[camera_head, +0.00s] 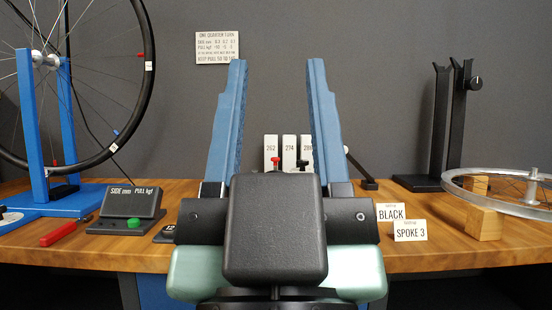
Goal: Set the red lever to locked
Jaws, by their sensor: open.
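A small red-topped part (275,161), which looks like the red lever, shows between my fingers at the back of the bench. It is in front of the white label marked 262. Its lower end is hidden behind my gripper's dark body, and I cannot tell its setting. My gripper (277,64) fills the middle of the view, its two blue fingers pointing up and wide apart with nothing between them. The red part appears beyond the fingers, apart from them.
A similar black-topped part (303,163) stands just right of the red one. At left are a wheel (150,85) in a blue stand (33,130), a red-handled tool (58,233) and a dark readout box (132,202). At right are cards (410,231), a black stand (457,120) and a rim (475,196) on wooden blocks.

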